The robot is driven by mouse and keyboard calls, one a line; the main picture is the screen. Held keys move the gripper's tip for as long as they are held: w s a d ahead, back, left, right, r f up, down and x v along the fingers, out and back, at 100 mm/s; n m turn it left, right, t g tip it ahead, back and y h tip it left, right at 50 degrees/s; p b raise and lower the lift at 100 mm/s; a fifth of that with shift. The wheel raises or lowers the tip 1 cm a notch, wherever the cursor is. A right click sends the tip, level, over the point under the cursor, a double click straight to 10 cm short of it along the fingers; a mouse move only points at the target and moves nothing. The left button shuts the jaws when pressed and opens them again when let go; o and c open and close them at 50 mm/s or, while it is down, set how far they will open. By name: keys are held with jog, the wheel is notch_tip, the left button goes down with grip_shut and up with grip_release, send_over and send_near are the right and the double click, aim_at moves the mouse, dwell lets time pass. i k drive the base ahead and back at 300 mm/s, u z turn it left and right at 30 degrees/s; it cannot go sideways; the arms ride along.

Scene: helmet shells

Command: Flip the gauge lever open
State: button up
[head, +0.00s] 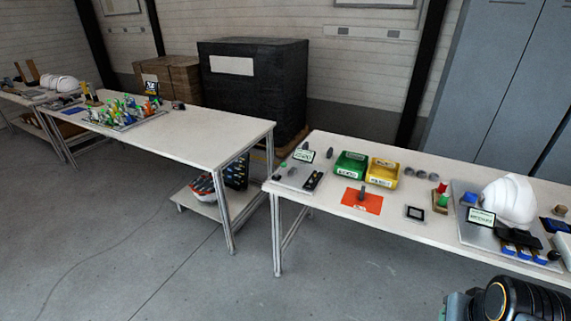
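No part in the head view can be made out for certain as the gauge lever. On the right table (330,225), a white helmet shell (511,198) sits on a grey plate (468,235). A black part (518,237) and blue pieces (522,250) are in front of it, with a small black knob (554,255) to their right. A small square device with a dark face (415,213) lies left of the plate. A dark upright piece (362,194) stands on an orange mat (348,205). My gripper is not in view; part of my arm shows at the bottom right.
A green bin (350,165) and a yellow bin (383,172) stand at the table's back. A red and green block (440,198) is near the plate. The left table (205,145) holds colourful parts. Open floor (130,240) lies in front.

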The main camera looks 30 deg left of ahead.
aim_at(283, 164)
jog(key=u, duration=0.55)
jog(key=k, duration=0.65)
jog(key=u, duration=1.1)
jog(key=i, duration=2)
jog(key=z, duration=0.2)
